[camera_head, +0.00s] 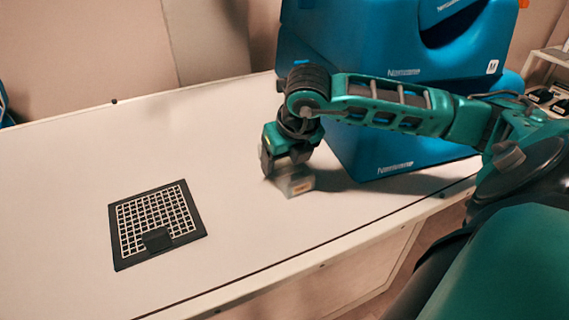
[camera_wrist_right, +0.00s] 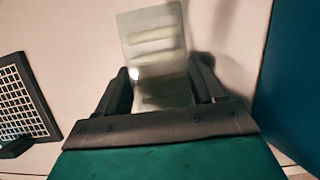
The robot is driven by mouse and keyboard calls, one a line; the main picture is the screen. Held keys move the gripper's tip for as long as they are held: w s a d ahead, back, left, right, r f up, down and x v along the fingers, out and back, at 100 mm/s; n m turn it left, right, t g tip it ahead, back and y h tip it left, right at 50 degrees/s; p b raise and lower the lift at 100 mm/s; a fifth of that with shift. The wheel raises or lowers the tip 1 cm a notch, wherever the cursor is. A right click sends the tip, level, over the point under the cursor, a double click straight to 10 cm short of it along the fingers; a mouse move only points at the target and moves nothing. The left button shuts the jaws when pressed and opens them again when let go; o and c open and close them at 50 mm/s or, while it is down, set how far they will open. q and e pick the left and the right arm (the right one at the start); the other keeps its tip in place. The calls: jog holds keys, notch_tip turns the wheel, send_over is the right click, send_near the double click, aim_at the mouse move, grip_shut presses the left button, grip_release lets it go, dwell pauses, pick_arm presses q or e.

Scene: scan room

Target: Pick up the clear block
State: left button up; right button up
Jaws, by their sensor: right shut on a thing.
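The clear block (camera_head: 297,183) is a small see-through piece with a pale, faintly coloured inside. In the head view it is at my right gripper (camera_head: 284,168), over the white table. In the right wrist view the clear block (camera_wrist_right: 155,52) stands tilted between the two dark fingers of the right gripper (camera_wrist_right: 165,95). The fingers are shut on its lower part. Whether the block still touches the table is hard to tell. My left gripper is in neither view.
A black-framed grid panel (camera_head: 158,222) lies flat on the white table (camera_head: 80,160) at the left. A large blue machine (camera_head: 385,125) stands close behind and right of my right gripper. The table's middle is clear. A side shelf (camera_head: 552,57) stands at far right.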

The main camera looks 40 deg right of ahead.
jog(key=c, duration=0.4)
jog(key=shift+r, duration=0.15)
